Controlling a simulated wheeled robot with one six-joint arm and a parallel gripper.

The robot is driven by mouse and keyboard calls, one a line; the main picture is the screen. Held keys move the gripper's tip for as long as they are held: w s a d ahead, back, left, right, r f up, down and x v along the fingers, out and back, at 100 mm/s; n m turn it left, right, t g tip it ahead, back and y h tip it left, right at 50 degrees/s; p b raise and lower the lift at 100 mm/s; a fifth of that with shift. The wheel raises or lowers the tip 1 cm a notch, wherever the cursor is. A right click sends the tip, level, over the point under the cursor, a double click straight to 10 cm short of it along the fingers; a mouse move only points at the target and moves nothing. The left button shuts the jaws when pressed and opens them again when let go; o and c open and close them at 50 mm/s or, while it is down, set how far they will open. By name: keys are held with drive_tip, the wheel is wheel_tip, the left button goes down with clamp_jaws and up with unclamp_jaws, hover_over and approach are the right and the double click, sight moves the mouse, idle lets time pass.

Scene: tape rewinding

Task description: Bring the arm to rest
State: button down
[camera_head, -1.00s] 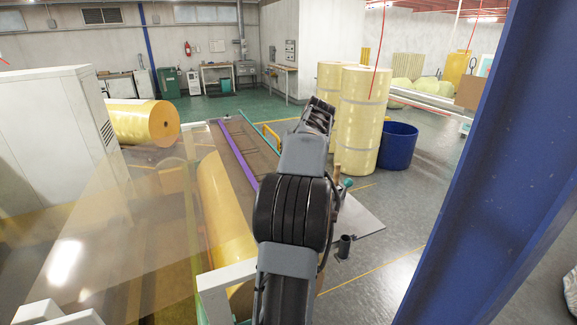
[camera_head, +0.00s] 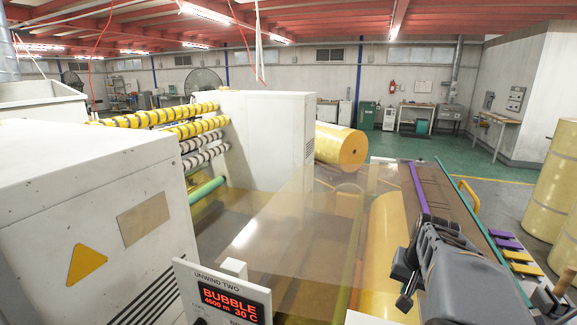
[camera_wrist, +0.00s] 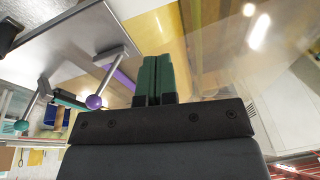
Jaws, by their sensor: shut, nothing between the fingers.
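My gripper (camera_wrist: 157,78) shows in the wrist view as two green fingers pressed together, with nothing between them. The fingers point up the picture, over blurred yellow and clear film. In the camera_head view my dark grey arm is at the lower right, beside the yellow film roll (camera_head: 385,245) of the machine. I cannot make out the fingertips clearly there.
A panel (camera_head: 225,292) reads UNWIND TWO, BUBBLE, 4600 m, 30 C. White machine cabinets (camera_head: 90,220) stand at the left. Clear film (camera_head: 280,225) spans the middle. A purple bar (camera_head: 419,187) runs beside the roll. A lever with a purple ball (camera_wrist: 94,102) is near my gripper.

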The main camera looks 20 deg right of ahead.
drive_tip(key=s+a+n+t, duration=0.2)
drive_tip(key=a+n, duration=0.6)
drive_tip(key=a, duration=1.4)
drive_tip(key=shift+s+a+f+n+y, duration=0.3)
drive_tip(key=shift+s+f+y, duration=0.15)
drive_tip(key=shift+s, duration=0.25)
